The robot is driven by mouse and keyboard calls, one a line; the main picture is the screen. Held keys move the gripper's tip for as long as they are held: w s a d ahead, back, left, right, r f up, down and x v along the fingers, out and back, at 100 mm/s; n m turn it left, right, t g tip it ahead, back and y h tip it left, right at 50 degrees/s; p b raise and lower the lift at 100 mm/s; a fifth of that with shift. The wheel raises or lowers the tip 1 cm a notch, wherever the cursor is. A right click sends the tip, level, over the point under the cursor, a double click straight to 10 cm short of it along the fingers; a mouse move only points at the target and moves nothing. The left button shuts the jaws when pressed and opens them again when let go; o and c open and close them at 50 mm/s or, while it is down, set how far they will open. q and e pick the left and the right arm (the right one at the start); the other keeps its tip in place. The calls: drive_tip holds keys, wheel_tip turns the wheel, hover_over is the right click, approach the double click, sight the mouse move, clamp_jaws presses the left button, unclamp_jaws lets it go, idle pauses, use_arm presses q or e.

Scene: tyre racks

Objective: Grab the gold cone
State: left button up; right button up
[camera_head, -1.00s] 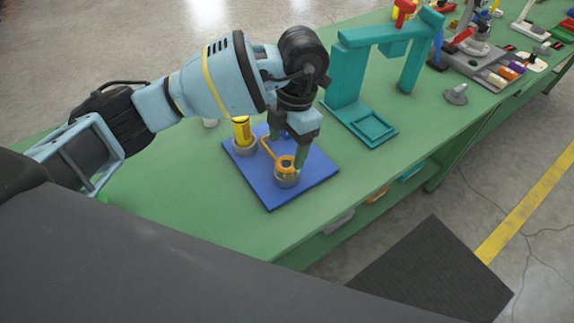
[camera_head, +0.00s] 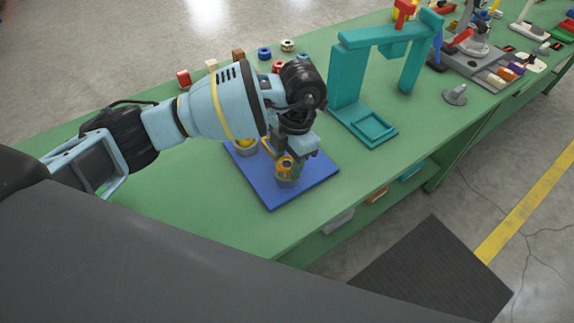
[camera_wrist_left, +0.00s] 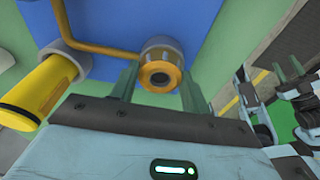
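The gold piece, which looks like the gold cone (camera_head: 285,164), sits upright in a grey cup (camera_head: 287,182) on a blue board (camera_head: 265,195). In the left wrist view the gold cone (camera_wrist_left: 160,74) shows a dark round hole facing me, and a gold rod runs from beside it to the left. My left gripper (camera_head: 290,167) is down at the cone; in the left wrist view its green fingers (camera_wrist_left: 160,84) stand apart, one on each side of the cone. I cannot tell whether they touch it.
A yellow cylinder (camera_wrist_left: 38,88) stands in a second grey holder left of the cone, mostly hidden by my arm in the head view. The green bench (camera_head: 190,205) is clear in front.

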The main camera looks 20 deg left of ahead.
sight(285, 165)
use_arm(q)
drive_tip(key=c, duration=0.5)
drive_tip(key=shift+r, duration=0.2)
drive_tip(key=shift+r, duration=0.55)
wheel_tip(285, 165, up, 2)
drive_tip(key=shift+r, duration=0.15)
drive_tip(key=s+d, duration=0.1)
drive_tip(key=s, duration=0.4)
drive_tip(key=s+d+r, duration=0.1)
drive_tip(key=s+d, duration=0.1)
drive_tip(key=s, duration=0.3)
drive_tip(key=s+d, duration=0.2)
drive_tip(key=s, duration=0.3)
drive_tip(key=shift+d+r, duration=0.15)
drive_tip(key=shift+d, duration=0.05)
